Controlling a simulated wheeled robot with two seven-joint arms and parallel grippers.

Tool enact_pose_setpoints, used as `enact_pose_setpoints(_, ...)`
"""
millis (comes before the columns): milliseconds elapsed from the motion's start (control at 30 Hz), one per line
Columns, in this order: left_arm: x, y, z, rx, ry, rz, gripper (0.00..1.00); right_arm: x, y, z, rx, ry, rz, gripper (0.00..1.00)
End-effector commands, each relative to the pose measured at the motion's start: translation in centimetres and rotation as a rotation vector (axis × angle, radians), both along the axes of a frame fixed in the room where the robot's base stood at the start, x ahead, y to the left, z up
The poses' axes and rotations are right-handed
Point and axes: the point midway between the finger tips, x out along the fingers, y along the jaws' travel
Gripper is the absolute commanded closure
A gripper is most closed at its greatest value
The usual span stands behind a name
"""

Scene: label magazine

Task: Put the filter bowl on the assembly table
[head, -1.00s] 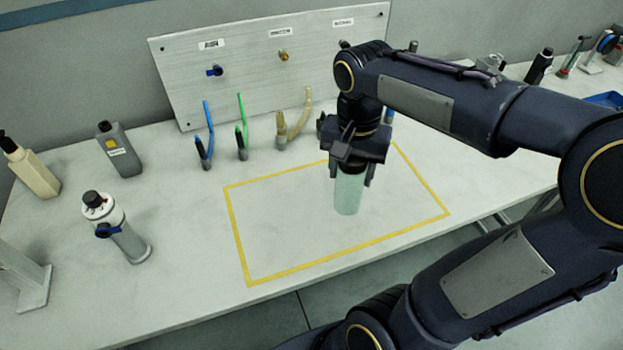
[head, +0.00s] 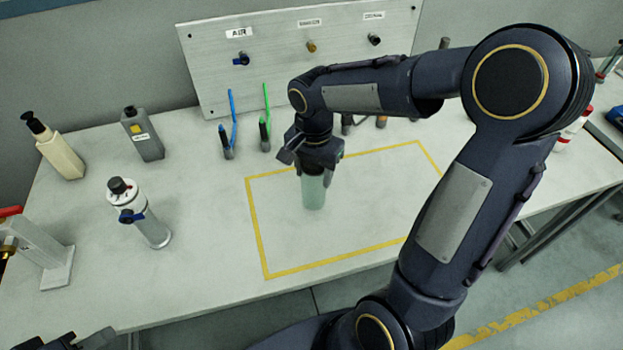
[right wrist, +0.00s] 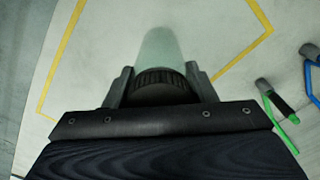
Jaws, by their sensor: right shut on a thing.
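The filter bowl (head: 314,194) is a pale green translucent cylinder with a dark ribbed collar. It is upright inside the yellow outline on the white assembly table (head: 200,270). My right gripper (head: 315,172) is shut on its top from above. In the right wrist view the bowl (right wrist: 160,47) extends out from between the two fingers of my gripper (right wrist: 162,85), which close on the collar. I cannot tell whether its base touches the table. A dark part at the bottom left edge of the head view may be my left gripper, but its jaws do not show.
A grey filter unit with a blue valve (head: 140,215) stands left of the outline. A beige pump bottle (head: 60,150) and a grey bottle (head: 143,135) stand behind it. Blue and green hoses (head: 265,130) stand before the back panel (head: 280,65). The outlined area around the bowl is otherwise clear.

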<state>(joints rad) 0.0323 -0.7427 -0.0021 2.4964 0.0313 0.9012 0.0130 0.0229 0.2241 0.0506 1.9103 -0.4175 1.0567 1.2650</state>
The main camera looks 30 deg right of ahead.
Motion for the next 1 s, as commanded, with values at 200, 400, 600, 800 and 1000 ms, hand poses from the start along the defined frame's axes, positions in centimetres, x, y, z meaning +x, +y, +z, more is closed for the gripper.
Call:
enact_pose_setpoints(200, 0.0, 0.0, -0.1, 0.000, 0.000, 0.000, 0.64, 0.5, 0.3, -2.7, -0.001, 0.004, 0.000, 0.74)
enact_pose_setpoints(400, 0.0, 0.0, -0.1, 0.000, 0.000, 0.000, 0.64, 0.5, 0.3, -3.8, 0.001, -0.001, 0.000, 0.74)
enact_pose_setpoints(600, 0.0, 0.0, -0.2, 0.000, 0.000, 0.000, 0.64, 0.5, 0.3, -3.8, 0.001, -0.001, 0.000, 0.74)
enact_pose_setpoints(800, 0.0, 0.0, -0.4, 0.000, 0.000, 0.000, 0.64, 0.5, 0.3, -4.1, 0.000, 0.000, 0.000, 0.39)
enact_pose_setpoints(1000, 0.0, 0.0, -0.4, 0.000, 0.000, 0.000, 0.64, 0.5, 0.3, -4.1, 0.000, 0.000, 0.000, 0.27)
